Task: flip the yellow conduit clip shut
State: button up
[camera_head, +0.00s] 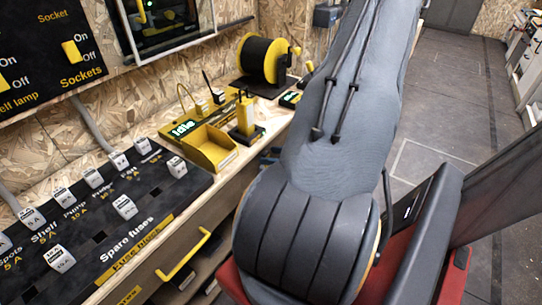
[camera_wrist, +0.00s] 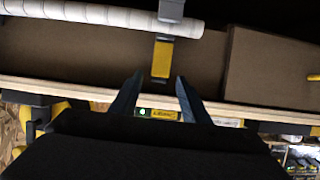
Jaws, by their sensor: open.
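In the wrist view my gripper (camera_wrist: 159,76) is open, with its two dark fingers spread apart and nothing between them. A yellow piece with a dark end, which looks like the conduit clip (camera_wrist: 162,58), stands just beyond the fingertips and roughly centred between them. Above it is a grey block (camera_wrist: 171,9) beside the end of a pale ribbed conduit (camera_wrist: 100,14). I cannot tell whether the fingers touch the clip, or how far the clip stands open. The head view shows neither the clip nor my gripper; my arm fills its middle.
A brown panel (camera_wrist: 260,65) stands at right.

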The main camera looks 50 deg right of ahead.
jog(key=shift+w+f, duration=0.25)
jog(key=shift+w, duration=0.3)
jog(key=c, duration=1.1)
jog(key=shift+o, duration=0.2)
jog(key=t, duration=0.1)
jog(key=s+f+t+b, duration=0.1)
jog(key=t, duration=0.1)
jog(key=s+t+b, duration=0.1)
jog(key=shift+s+f+t, duration=0.25)
jog(key=shift+f+t, duration=0.05)
jog(key=shift+s+d+f+t+y+b, duration=0.15)
jog(key=shift+s+f+t+b, duration=0.3)
jog(key=shift+t+b, duration=0.6)
jog(key=shift+s+f+t+y+b, duration=0.35)
jog(key=shift+t+b, duration=0.35)
jog(key=shift+t, duration=0.65)
jog(key=shift+s, duration=0.15)
